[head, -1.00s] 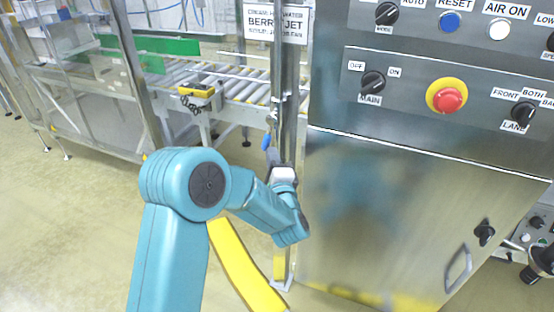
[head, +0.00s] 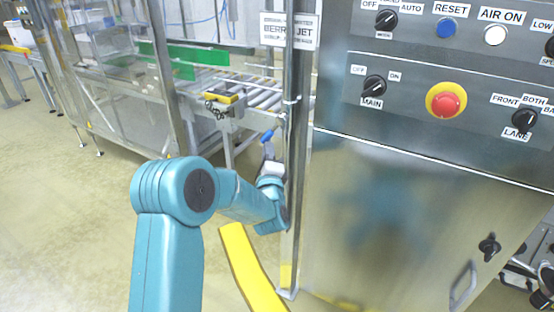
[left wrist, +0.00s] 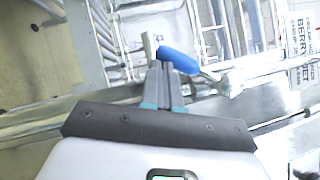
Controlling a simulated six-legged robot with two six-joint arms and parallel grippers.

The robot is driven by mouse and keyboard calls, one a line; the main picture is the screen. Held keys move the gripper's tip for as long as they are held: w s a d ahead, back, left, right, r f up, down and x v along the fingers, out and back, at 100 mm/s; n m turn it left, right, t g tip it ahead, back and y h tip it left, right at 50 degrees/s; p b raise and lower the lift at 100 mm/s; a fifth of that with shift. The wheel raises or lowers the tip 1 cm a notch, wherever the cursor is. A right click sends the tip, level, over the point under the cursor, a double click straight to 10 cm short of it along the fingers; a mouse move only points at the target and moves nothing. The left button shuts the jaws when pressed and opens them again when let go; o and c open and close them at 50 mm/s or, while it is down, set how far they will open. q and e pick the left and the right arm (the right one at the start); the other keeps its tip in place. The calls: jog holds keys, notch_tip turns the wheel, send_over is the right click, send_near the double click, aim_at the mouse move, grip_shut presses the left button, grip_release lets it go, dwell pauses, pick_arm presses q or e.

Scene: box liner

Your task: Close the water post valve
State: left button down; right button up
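The water post (head: 297,130) is an upright metal post left of the control cabinet, with a white "BERRY JET" sign at its top. Its valve lever has a blue handle (head: 267,136), seen just above my left gripper (head: 267,153). In the left wrist view the blue handle (left wrist: 178,60) lies slanted across the tips of my left gripper (left wrist: 162,68). The two fingers are together. I cannot tell whether they touch the handle. The valve body is mostly hidden. My right gripper is not in view.
The steel control cabinet (head: 400,200) with knobs and a red stop button (head: 446,101) stands close on the right. A roller conveyor (head: 258,95) lies behind the post. A yellow curved strip (head: 246,268) is below my arm. Open floor (head: 70,220) is at left.

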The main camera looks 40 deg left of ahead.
pick_arm(q)
jog(key=s+a+r+m+b, duration=0.1)
jog(key=a+r+b, duration=0.1)
jog(key=a+r, duration=0.3)
jog(key=shift+s+a+r+t, duration=0.15)
jog(key=shift+a+r+t, duration=0.2)
jog(key=shift+a, duration=0.3)
dwell(0.3)
dwell(0.5)
